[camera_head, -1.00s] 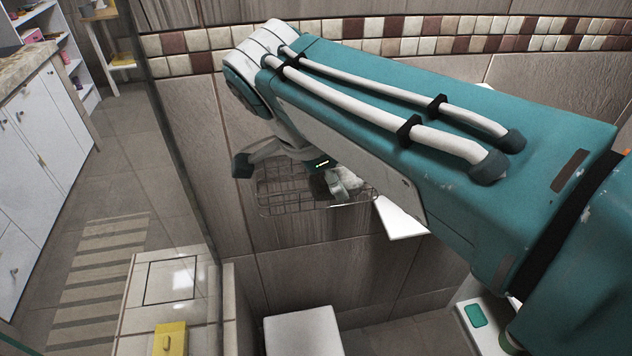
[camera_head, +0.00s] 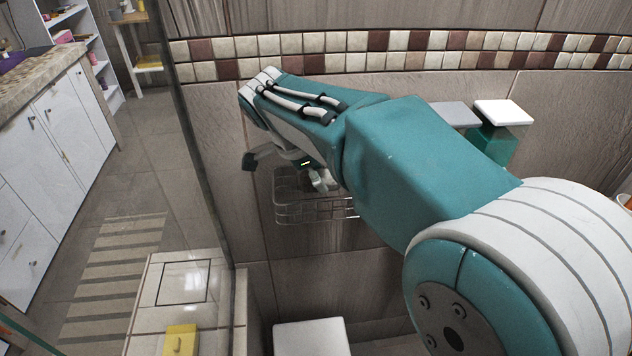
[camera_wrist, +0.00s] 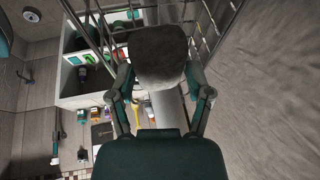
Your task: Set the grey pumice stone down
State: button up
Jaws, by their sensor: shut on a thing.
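The grey pumice stone (camera_wrist: 160,57) is a dark, rough, rounded block held between the two fingers of my gripper (camera_wrist: 163,82) in the wrist view. In the head view my gripper (camera_head: 320,180) is at the wire basket (camera_head: 305,211) on the tiled wall, near its upper part. The stone cannot be made out there. In the wrist view, basket wires (camera_wrist: 206,32) pass on both sides of the stone. I cannot tell whether the stone touches the basket.
A glass panel edge (camera_head: 205,150) stands left of the basket. A white-topped block (camera_head: 310,337) is below it. A yellow object (camera_head: 181,340) sits on the tiled ledge (camera_head: 205,262). In the wrist view, an open shelf unit (camera_wrist: 85,80) and several small items lie beyond the gripper.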

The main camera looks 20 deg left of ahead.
jog(key=shift+w+a+f, duration=0.1)
jog(key=shift+w+f, duration=0.1)
jog(key=shift+f, duration=0.05)
jog(key=shift+w+a+f, duration=0.1)
jog(key=shift+w+f, duration=0.05)
jog(key=shift+f, duration=1.6)
jog(key=shift+f, duration=0.1)
jog(key=o, duration=1)
jog(key=v, duration=1.2)
